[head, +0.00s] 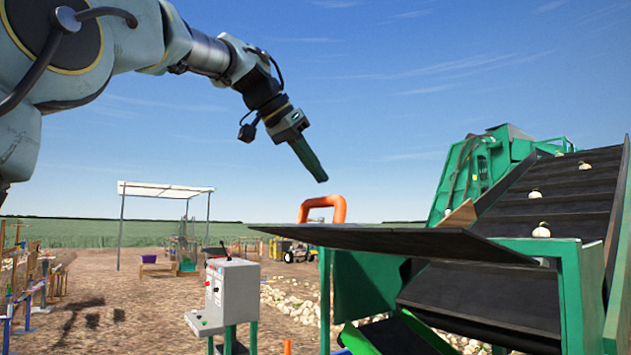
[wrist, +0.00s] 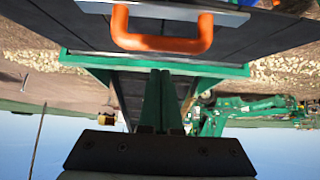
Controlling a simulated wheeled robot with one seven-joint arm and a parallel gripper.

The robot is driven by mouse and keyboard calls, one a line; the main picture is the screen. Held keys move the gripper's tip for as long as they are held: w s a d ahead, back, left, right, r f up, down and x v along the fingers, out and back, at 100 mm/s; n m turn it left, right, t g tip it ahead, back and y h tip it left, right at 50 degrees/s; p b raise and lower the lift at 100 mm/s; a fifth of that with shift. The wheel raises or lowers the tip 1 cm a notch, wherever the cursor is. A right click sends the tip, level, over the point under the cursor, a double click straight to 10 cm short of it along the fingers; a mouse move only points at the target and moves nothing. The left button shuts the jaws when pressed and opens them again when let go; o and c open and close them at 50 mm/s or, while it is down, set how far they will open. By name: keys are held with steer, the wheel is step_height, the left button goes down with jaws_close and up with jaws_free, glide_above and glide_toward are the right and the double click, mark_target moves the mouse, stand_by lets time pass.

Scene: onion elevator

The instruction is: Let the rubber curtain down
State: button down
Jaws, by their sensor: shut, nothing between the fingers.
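The rubber curtain (head: 400,240) is a dark flat sheet that stands out nearly level from the front of the green elevator frame. An orange handle (head: 338,204) rises from its outer end. In the wrist view, which looks upside down, the curtain (wrist: 245,32) and the orange handle (wrist: 162,44) are at the top. My gripper (head: 322,179) has its green fingers pressed together and empty. It points down just above the handle in the head view, apart from it. The fingers also show in the wrist view (wrist: 161,78).
The green elevator (head: 462,180) with its dark ribbed belt (head: 560,205) and a few onions fills the right. A grey control box (head: 232,290) stands at lower middle. A white-roofed shelter (head: 165,190) is far behind. Open air surrounds my gripper.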

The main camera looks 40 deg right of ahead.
steer(key=shift+f, duration=1.1)
steer(key=shift+f, duration=0.1)
